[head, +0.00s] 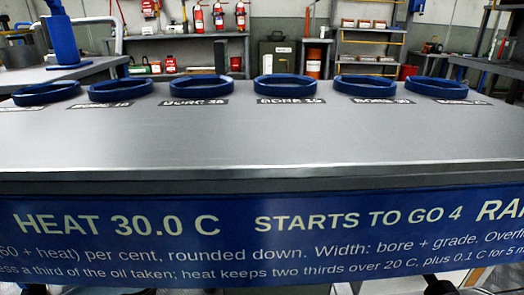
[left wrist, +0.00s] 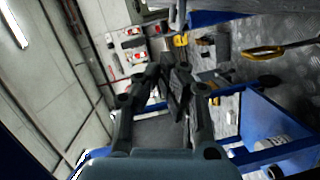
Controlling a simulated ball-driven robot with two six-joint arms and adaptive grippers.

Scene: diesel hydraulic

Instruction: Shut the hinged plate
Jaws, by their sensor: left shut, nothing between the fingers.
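I cannot make out a hinged plate in either view. My left gripper (left wrist: 168,82) shows in the left wrist view, its dark fingers close together with nothing held. It points at a room background turned on its side and touches nothing that I can see. My left gripper is not in the head view, and my right gripper is in neither view.
A wide grey bench (head: 260,135) fills the head view, with several blue rings (head: 285,88) and bore labels along its far edge. A blue sign (head: 250,235) runs along its front. Shelves (head: 368,42) and fire extinguishers stand behind. The bench's near top is clear.

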